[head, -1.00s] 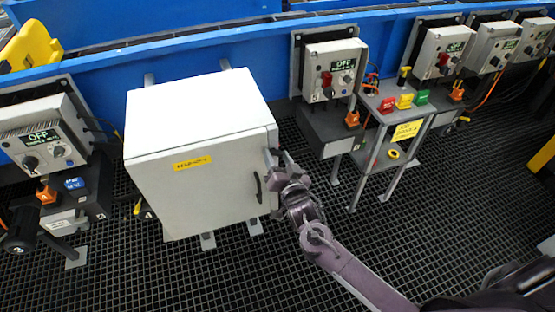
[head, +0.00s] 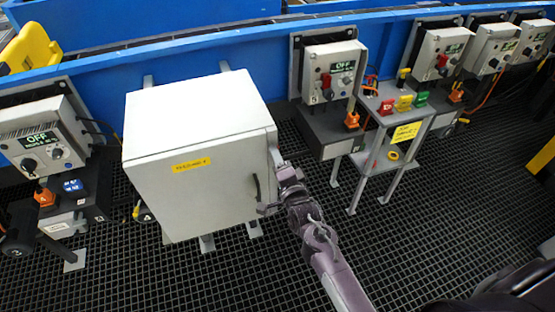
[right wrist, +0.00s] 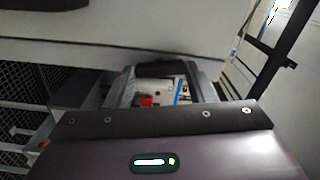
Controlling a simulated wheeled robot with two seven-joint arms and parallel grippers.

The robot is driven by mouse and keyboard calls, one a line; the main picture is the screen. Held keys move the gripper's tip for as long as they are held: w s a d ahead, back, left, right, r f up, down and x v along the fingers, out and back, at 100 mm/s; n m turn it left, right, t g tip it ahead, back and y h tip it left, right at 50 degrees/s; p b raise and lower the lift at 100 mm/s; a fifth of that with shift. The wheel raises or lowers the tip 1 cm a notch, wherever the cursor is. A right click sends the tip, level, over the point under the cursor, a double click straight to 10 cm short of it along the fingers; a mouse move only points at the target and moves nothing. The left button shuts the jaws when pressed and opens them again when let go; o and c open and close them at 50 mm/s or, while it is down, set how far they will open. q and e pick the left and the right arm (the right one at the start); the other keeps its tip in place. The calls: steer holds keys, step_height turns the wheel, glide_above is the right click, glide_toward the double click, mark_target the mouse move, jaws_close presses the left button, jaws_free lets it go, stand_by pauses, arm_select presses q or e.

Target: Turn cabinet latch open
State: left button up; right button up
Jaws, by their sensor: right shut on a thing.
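The light grey cabinet (head: 190,205) stands left of centre in the head view, with a yellow label (head: 192,165) on its closed front door. Its black latch handle (head: 257,186) is near the right edge of the door. My right gripper (head: 267,195) is at this edge, shut on the latch handle, with a finger by the handle's lower end. The exact contact is partly hidden by the gripper. In the right wrist view, the dark gripper fingers (right wrist: 165,82) lie close to a pale surface, and the handle is not clear between them. My left gripper is not in view.
A grey stand (head: 388,165) with red, yellow and green blocks is to the right. Control boxes with OFF displays stand at the left (head: 42,140) and right (head: 333,70) of the cabinet. A blue conveyor wall (head: 190,55) runs behind. Black grating in front is clear.

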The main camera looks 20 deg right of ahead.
steer(key=shift+m, duration=0.5)
steer(key=o, duration=1)
steer(key=shift+s+f, duration=0.1)
steer(key=s, duration=0.3)
steer(key=s+b, duration=0.1)
steer(key=s, duration=0.3)
steer(key=shift+s+d, duration=0.2)
steer(key=shift+s, duration=0.1)
